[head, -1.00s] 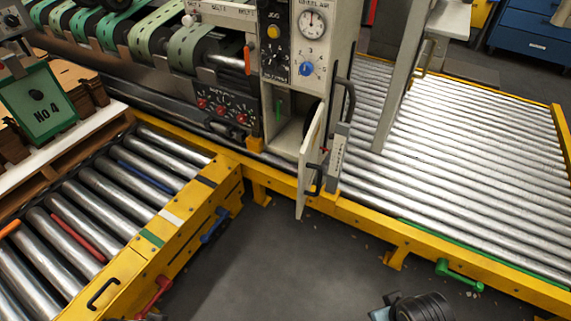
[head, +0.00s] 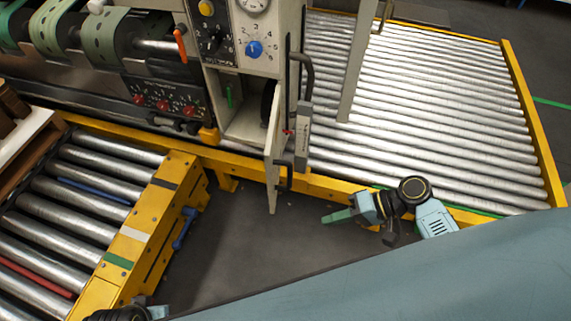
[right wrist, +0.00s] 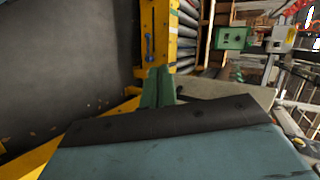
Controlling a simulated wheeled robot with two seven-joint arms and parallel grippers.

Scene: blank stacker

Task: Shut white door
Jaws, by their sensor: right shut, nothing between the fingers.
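The white door (head: 273,160) stands open in the head view, swung out edge-on towards me from the lower cabinet of the machine.
A yellow-framed roller conveyor (head: 430,110) lies behind my right gripper. Another roller conveyor (head: 95,190) stands at the left. A tall grey post (head: 357,75) rises behind the door. Dark floor (head: 235,240) is clear between the conveyors.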

